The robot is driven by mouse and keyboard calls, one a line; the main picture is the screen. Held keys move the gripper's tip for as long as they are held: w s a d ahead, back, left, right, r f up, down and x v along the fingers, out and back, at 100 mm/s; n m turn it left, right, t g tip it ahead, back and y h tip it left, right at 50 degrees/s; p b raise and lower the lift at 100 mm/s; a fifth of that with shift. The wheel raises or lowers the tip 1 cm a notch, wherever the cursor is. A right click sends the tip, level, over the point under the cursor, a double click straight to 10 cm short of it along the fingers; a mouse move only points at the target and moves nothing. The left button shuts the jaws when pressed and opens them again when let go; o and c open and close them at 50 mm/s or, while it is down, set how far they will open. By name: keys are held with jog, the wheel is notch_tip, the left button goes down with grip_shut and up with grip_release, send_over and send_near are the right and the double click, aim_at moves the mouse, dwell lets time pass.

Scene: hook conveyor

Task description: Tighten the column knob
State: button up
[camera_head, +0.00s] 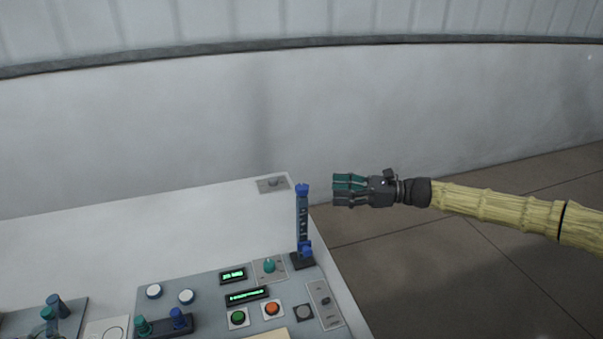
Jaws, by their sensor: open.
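A blue column (302,218) stands upright on a dark base near the right edge of the white console. It has a small blue knob on top (302,188) and another blue knob low on its side (306,249); I cannot tell which is the column knob or how tight either is. My gripper (336,189) is to the right of the column's top, pointing left at about the height of the top knob. It is open and empty, and a gap shows between it and the column.
The console panel (205,308) holds a teal knob (269,265), green displays (246,296), a green button (238,317), an orange button (272,308) and white buttons (187,296). More knobs (55,308) are at the lower left. Floor (430,265) lies clear right of the console.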

aim_at(301, 186)
jog(key=s+a+r+p, duration=0.3)
jog(key=a+p, duration=0.1)
jog(key=a, duration=0.4)
jog(key=w+a+f, duration=0.2)
jog(key=w, duration=0.1)
jog(key=shift+w+a+f, duration=0.1)
jog(key=shift+w+a, duration=0.05)
jog(key=shift+a, duration=0.15)
jog(key=shift+w+a+p, duration=0.15)
jog(key=shift+a+p, duration=0.1)
jog(key=shift+p, duration=0.05)
jog(key=shift+a, duration=0.25)
jog(key=shift+s+d+r, duration=0.1)
jog(key=shift+s+r, duration=0.15)
jog(key=shift+s, duration=0.2)
jog(key=shift+s+d+r, duration=0.1)
jog(key=shift+s+r, duration=0.1)
jog(key=shift+s, duration=0.2)
jog(key=shift+d, duration=0.25)
jog(key=shift+c, duration=0.7)
jog(key=shift+w+f, duration=0.3)
jog(key=shift+w, duration=0.05)
jog(key=c, duration=0.3)
jog(key=shift+w+f, duration=0.15)
jog(key=shift+w, duration=0.05)
jog(key=c, duration=0.4)
jog(key=shift+s+a+r, duration=0.2)
jog(key=shift+a+r, duration=0.05)
jog(key=shift+c, duration=1.1)
jog(key=shift+w+d, duration=0.1)
